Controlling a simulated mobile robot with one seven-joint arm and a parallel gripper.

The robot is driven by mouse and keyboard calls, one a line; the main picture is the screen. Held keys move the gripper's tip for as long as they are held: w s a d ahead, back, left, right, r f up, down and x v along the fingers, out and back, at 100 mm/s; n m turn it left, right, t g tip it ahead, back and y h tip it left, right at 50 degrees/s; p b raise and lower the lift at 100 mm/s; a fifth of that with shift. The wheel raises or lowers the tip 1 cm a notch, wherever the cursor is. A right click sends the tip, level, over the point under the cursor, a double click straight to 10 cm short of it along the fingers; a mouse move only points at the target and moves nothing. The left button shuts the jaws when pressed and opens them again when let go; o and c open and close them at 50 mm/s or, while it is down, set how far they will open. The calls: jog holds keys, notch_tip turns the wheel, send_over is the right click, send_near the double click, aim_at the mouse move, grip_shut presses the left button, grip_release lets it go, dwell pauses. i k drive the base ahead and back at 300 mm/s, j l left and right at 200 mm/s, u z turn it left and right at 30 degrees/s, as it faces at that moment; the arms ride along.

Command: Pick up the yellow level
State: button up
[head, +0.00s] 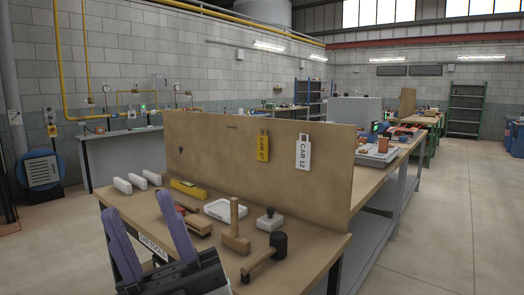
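The yellow level (188,188) lies on the wooden workbench (318,250), close to the foot of the upright brown board. Its near side is partly bordered by tools. My gripper (137,203) is at the lower left, with two purple fingers spread wide apart and pointing up. It is open, and I see nothing between the fingers. It is nearer to the camera than the level and to its left in the picture; the exact gap is hard to tell.
Several white blocks (137,181) lie left of the level. Red-handled tools (193,217), a white tray (225,209), a wooden mallet (236,232) and a black-headed mallet (270,255) crowd the bench to its right. The brown board (215,160) stands behind, with hanging tags.

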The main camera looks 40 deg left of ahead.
aim_at(186, 187)
jog(key=u, duration=1.65)
jog(key=i+j+z, duration=0.15)
jog(key=i+j, duration=0.15)
jog(key=i+j+z, duration=0.15)
jog(key=i+j, duration=0.2)
jog(key=i, duration=0.15)
jog(key=i+j+z, duration=0.15)
jog(key=i+j, duration=0.2)
jog(key=i+j+z, duration=0.15)
jog(key=i+j, duration=0.2)
jog(key=j, duration=0.15)
jog(key=i+j+z, duration=0.15)
jog(key=i+j, duration=0.15)
jog(key=j, duration=0.15)
jog(key=i+j+z, duration=0.15)
jog(key=i+j, duration=0.15)
jog(key=j, duration=0.2)
